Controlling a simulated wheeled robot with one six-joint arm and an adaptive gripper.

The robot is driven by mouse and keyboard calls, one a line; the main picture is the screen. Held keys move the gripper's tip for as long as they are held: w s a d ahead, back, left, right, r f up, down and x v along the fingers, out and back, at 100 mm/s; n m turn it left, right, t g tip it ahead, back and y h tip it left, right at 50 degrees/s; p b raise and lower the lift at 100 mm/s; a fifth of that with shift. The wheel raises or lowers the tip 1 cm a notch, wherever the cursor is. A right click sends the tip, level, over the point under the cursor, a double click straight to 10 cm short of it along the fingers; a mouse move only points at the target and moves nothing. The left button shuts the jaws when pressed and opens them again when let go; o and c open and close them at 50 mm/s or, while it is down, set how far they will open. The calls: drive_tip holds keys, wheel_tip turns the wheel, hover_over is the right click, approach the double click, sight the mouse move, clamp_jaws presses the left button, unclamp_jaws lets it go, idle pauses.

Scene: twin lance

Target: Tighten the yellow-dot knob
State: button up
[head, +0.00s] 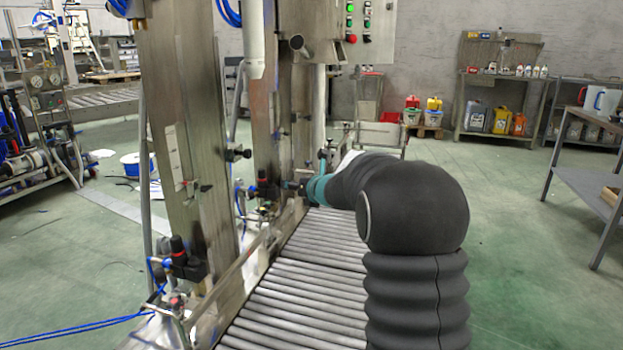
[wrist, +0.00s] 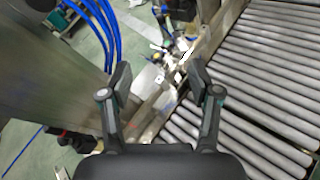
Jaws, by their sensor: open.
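My gripper (wrist: 160,82) is open in the wrist view, with its two fingers spread and nothing between them. Beyond the fingertips is a small cluster of fittings (wrist: 175,48) by the conveyor's metal side rail. A yellowish speck shows there, but I cannot tell whether it is a knob's dot. In the head view, dark knobs sit on the steel columns: one black knob (head: 237,154) at mid height and one darker knob with red (head: 195,187) lower left. No yellow dot can be made out on either. My gripper's end in the head view is mostly hidden by my arm.
A roller conveyor (head: 300,290) runs beside the steel column (head: 185,120). Black valve blocks (head: 187,262) with blue hoses stick out near the column's foot. Blue hoses (wrist: 98,22) hang at the wrist view's upper left. Open green floor lies right of the conveyor.

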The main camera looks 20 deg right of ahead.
drive_tip(key=s+d+r+m+h, duration=0.1)
drive_tip(key=s+r+m+h, duration=0.3)
drive_tip(key=s+r+m, duration=0.2)
drive_tip(key=shift+s+d+m, duration=0.15)
drive_tip(key=shift+s+m, duration=1.1)
drive_tip(key=shift+m, duration=0.55)
drive_tip(key=m+t+y+b, duration=0.2)
drive_tip(key=m+t, duration=0.2)
drive_tip(key=m, duration=2)
approach(264, 212)
drive_tip(key=w, duration=1)
drive_tip(key=shift+w+a+f+p, duration=0.15)
drive_tip(key=shift+w+a+p, duration=0.15)
drive_tip(key=shift+a+p, duration=0.1)
drive_tip(key=shift+c, duration=0.2)
drive_tip(key=c, duration=1.1)
